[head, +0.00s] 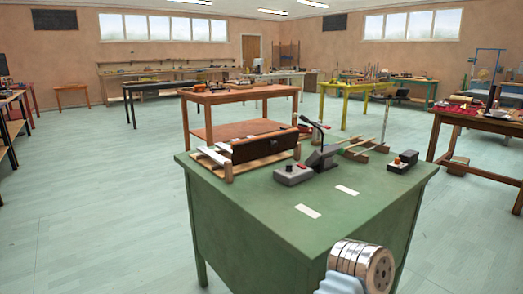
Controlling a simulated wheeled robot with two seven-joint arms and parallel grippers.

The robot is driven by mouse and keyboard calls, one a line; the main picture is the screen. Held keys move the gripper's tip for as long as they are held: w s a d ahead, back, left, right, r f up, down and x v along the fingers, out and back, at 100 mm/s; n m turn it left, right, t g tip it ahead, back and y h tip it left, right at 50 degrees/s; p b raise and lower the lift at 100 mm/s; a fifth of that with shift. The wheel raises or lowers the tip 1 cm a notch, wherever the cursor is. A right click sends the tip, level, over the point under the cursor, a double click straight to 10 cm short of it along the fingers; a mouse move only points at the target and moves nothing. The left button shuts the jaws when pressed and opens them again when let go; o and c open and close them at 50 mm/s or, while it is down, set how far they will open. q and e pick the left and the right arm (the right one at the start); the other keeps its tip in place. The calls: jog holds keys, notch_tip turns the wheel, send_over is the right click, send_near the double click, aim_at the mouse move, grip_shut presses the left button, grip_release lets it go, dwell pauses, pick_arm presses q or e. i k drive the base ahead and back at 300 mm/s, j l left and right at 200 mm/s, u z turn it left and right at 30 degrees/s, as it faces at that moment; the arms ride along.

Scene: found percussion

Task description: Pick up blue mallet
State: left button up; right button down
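I cannot make out a blue mallet in the head view. On the green table (265,208), two thin pale sticks (385,124) rest at the back right on small wooden supports (367,151). Their ends are too small to tell whether they are mallets, and I see no blue on them. A rounded metal part, probably of my own arm, shows at the bottom right over the table's front edge. No gripper fingers are in view.
The green table also bears a wooden rack with a dark box (264,146), a grey box (293,174), a black gooseneck device (322,157), a black box (403,162) and two white labels (308,211). Its front is mostly bare. Other workbenches stand around; the floor (90,210) at left is open.

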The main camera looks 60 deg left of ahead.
aim_at(346, 141)
jog(key=j+u, duration=0.1)
jog(key=u, duration=1.9)
jog(key=i+l+u, duration=0.2)
jog(key=l+u, duration=0.15)
jog(key=l, duration=0.45)
jog(key=i+l+u, duration=0.1)
jog(key=l+u, duration=0.2)
jog(key=l, duration=0.55)
jog(key=l+u, duration=0.35)
jog(key=l, duration=0.5)
jog(key=l+u, duration=0.2)
jog(key=l, duration=1.35)
jog(key=l+u, duration=0.4)
jog(key=l, duration=0.95)
jog(key=l+u, duration=0.35)
jog(key=l, duration=0.15)
jog(key=l+u, duration=0.35)
jog(key=l, duration=0.15)
jog(key=k+l+u, duration=0.15)
jog(key=l+u, duration=0.2)
jog(key=l, duration=0.15)
jog(key=k+l+u, duration=0.15)
jog(key=l+u, duration=0.2)
jog(key=l, duration=0.1)
